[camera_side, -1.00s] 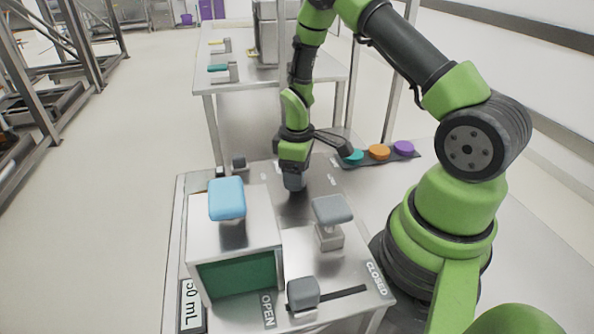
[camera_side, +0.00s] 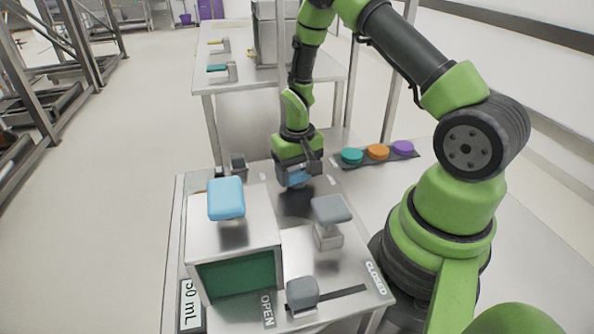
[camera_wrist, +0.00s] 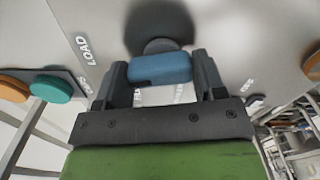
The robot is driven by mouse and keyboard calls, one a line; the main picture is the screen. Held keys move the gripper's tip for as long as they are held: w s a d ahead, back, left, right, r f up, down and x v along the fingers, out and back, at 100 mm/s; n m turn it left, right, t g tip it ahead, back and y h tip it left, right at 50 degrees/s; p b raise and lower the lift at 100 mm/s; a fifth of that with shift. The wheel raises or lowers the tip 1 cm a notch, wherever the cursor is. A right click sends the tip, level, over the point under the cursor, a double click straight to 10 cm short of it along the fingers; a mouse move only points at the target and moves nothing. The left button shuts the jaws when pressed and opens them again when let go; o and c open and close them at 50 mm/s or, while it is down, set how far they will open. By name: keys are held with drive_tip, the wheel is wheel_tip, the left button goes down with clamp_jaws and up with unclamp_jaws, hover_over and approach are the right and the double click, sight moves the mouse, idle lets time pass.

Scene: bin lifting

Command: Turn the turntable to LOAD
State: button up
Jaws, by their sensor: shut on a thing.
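The turntable is a dark round disc (camera_wrist: 160,22) on the metal top, with a blue handle (camera_wrist: 160,68) on a grey post. In the wrist view the handle lies between the two fingers of my gripper (camera_wrist: 162,80), which is shut on it. The LOAD label (camera_wrist: 84,50) is to the left of the disc. In the side view my gripper (camera_side: 298,179) points down at the back of the table, with the blue handle (camera_side: 296,177) partly showing at its fingers. The disc's dark surface (camera_side: 294,203) shows below it. Where the turntable points is unclear.
A metal box with a light-blue knob (camera_side: 226,198) and green front stands front left. A grey-topped post (camera_side: 331,209) and a grey slider knob (camera_side: 303,292) are nearer the camera. Teal (camera_side: 352,156), orange (camera_side: 377,151) and purple (camera_side: 402,147) buttons are right of my gripper.

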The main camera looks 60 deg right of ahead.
sight(298, 172)
drive_tip(key=shift+s+a+m, duration=0.1)
drive_tip(key=shift+s+m, duration=0.05)
drive_tip(key=shift+m, duration=1.05)
drive_tip(key=o, duration=0.9)
drive_tip(key=shift+r, duration=0.15)
wheel_tip(298, 172, up, 9)
drive_tip(key=shift+r, duration=0.35)
